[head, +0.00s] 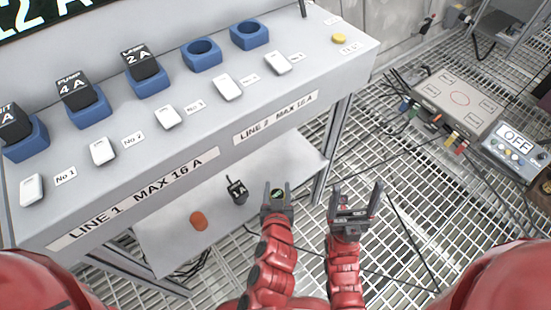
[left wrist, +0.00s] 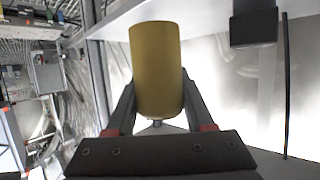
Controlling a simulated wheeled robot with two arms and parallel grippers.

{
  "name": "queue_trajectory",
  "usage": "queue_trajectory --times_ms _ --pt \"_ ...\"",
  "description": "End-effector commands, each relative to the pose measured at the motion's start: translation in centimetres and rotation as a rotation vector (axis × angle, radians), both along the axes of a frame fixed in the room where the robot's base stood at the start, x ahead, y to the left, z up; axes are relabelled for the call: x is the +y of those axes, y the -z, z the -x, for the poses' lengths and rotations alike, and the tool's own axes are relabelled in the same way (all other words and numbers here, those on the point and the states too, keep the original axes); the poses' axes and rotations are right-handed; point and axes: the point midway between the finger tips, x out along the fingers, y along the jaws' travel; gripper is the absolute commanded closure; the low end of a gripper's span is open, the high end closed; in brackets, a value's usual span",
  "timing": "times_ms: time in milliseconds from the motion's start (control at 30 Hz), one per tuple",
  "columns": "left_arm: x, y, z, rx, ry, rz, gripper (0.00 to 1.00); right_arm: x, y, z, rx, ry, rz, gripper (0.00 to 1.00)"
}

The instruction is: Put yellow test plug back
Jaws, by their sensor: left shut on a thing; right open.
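The yellow test plug (left wrist: 157,70) is a plain yellow cylinder between the two fingers of my left gripper in the left wrist view. In the head view my left gripper (head: 278,194) is shut on it, in front of the lower shelf; only a small dark top with a green-yellow mark shows there. On the bench top, two round blue sockets (head: 202,54) and (head: 250,34) stand empty. A flat yellow disc (head: 339,39) lies near the bench's right end. My right gripper (head: 357,197) is open and empty, to the right of the left one.
Black plugs marked 4 A (head: 76,88) and 2 A (head: 139,61) sit in blue sockets, with white switches (head: 168,118) in front. A black plug (head: 237,190) and an orange disc (head: 198,220) lie on the lower shelf (head: 165,238). A cabled grey box (head: 458,101) stands right.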

Motion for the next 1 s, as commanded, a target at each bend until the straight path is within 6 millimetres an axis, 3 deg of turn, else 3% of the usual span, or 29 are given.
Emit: queue_trajectory --times_ms 200,400,667,833,1000 --pt "0.3 0.5 -6.8 -0.007 -0.006 -0.002 1.0 0.0 0.8 0.0 0.0 0.0 0.0 0.17" --pt "0.3 1.0 -11.2 -0.003 -0.004 0.0 1.0 0.0 1.2 0.0 0.0 0.0 0.0 0.17" --pt "0.3 1.4 -13.3 0.001 -0.001 -0.002 1.0 0.0 1.5 0.0 0.0 0.0 0.0 0.17" --pt "0.2 4.4 -13.3 0.002 0.001 -0.002 1.0 0.0 2.8 0.0 0.0 0.0 0.0 0.17" --pt "0.1 4.9 -13.3 0.0 0.0 -0.001 1.0 0.0 2.8 0.0 0.0 0.0 0.0 0.17"
